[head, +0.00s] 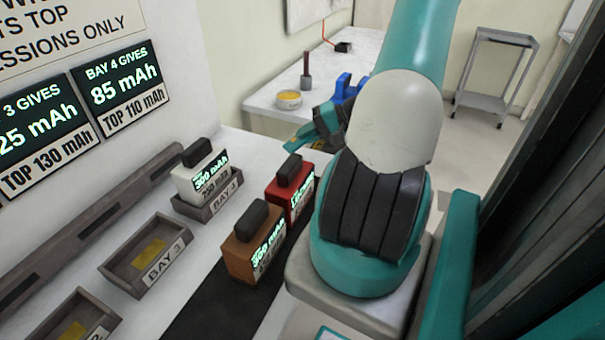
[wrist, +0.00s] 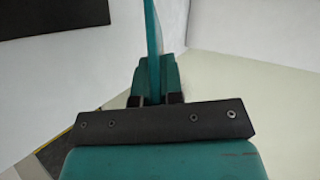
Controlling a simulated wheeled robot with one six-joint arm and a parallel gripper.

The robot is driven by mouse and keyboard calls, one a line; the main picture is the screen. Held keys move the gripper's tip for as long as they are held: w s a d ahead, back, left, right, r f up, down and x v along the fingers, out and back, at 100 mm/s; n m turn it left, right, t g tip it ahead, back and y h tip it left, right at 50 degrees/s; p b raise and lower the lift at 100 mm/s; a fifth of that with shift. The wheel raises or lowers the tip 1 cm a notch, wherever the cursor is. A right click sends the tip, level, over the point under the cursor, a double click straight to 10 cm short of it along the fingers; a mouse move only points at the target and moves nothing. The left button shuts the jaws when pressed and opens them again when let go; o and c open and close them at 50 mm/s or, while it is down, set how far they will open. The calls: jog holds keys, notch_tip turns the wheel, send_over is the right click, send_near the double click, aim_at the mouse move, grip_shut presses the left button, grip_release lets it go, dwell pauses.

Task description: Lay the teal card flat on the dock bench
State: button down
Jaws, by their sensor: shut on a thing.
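My gripper (wrist: 154,78) is shut on the teal card (wrist: 153,38), which shows edge-on as a thin upright strip between the fingers in the wrist view. In the head view my gripper (head: 309,139) is above the right end of the white bench with the bays (head: 128,213), partly behind my arm. The card is hard to tell from the teal fingers there. I cannot tell how high it is above the surface. No name on the bench is readable; I take the one with the bays as the dock bench.
A white battery (head: 205,172) sits in the bay 4 tray (head: 210,207); the bay 3 tray (head: 150,255) is empty. Brown (head: 252,245) and red (head: 291,188) batteries stand on a dark strip. A back table (head: 262,101) holds a yellow-topped tin (head: 289,99) and blue object (head: 349,86).

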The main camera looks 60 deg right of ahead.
notch_tip(320, 180, down, 5)
jog(key=b, duration=0.2)
jog(key=shift+b, duration=0.35)
jog(key=c, duration=1.4)
grip_release()
jog(key=p+v, duration=0.3)
jog(key=v, duration=0.3)
jog(key=shift+s+d+r+p, duration=0.2)
jog(key=shift+s+r+p, duration=0.05)
jog(key=shift+p, duration=0.05)
jog(key=shift+s+d+r, duration=0.2)
jog(key=shift+s+d, duration=0.05)
jog(key=shift+s, duration=0.35)
